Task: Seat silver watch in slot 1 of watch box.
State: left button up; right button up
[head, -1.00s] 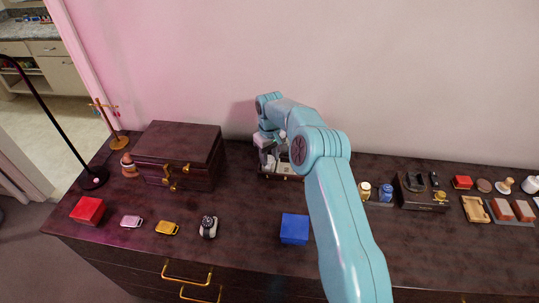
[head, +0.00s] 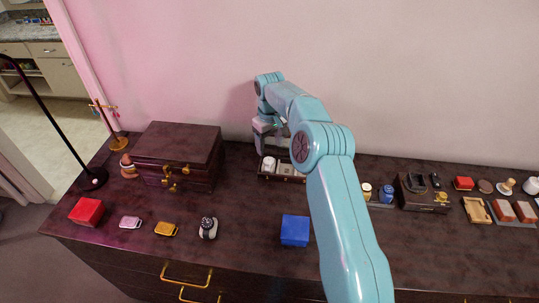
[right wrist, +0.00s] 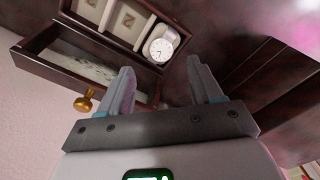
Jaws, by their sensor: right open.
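The watch box (head: 293,179) stands near the wall, partly behind my right arm. In the right wrist view the dark box (right wrist: 179,14) has several light-lined slots. A round silver watch with a white dial (right wrist: 160,46) lies in the end slot nearest my fingers, around its cushion; it also shows in the head view (head: 268,163). I cannot read which slot is number 1. My right gripper (right wrist: 161,72) is open and empty, just clear of the watch. My left gripper is out of view.
An open drawer with a gold knob (right wrist: 83,104) juts out by the box. A closed dark chest (head: 179,157) stands left. A red box (head: 87,211), pink watch (head: 130,222), gold watch (head: 166,229), black-dial watch (head: 208,228) and blue box (head: 295,230) lie in front.

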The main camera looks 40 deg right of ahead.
notch_tip(320, 180, up, 6)
jog(key=shift+f, duration=0.1)
dwell(0.4)
jog(key=shift+s, duration=0.1)
